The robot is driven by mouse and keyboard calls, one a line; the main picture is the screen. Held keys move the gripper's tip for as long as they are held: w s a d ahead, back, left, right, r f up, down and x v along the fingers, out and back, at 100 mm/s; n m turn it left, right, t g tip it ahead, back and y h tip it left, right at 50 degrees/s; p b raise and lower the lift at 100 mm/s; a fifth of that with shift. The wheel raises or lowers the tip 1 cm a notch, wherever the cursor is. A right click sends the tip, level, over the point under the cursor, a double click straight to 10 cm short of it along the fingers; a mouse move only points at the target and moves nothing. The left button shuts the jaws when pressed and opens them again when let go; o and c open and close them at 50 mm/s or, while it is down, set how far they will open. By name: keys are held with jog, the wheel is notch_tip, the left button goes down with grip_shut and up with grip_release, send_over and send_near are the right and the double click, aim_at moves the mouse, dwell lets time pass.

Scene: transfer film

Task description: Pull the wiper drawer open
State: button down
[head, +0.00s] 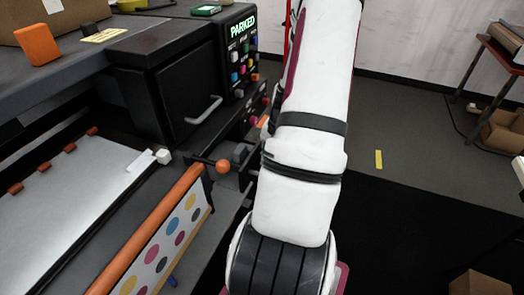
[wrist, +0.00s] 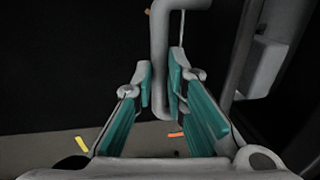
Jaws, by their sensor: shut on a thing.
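In the wrist view my gripper (wrist: 161,88) has its two teal-padded fingers closed around a grey bar handle (wrist: 160,45). The bar runs down between the pads and bends to the right at the top. I take it for the wiper drawer's handle. The drawer front behind it is too dark to make out, and I cannot tell how far the drawer stands out. In the head view my white arm covers the gripper and the handle.
A black printing machine (head: 130,52) fills the left, with a control panel (head: 242,50) reading PARKED and a closed-looking door with a grey handle (head: 204,110). An orange roller (head: 150,225) lies in front.

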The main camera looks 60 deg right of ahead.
jog(key=c, duration=1.6)
grip_release()
notch_tip(320, 180, up, 12)
jog(key=s, duration=0.2)
jog(key=shift+s+d+f, duration=0.1)
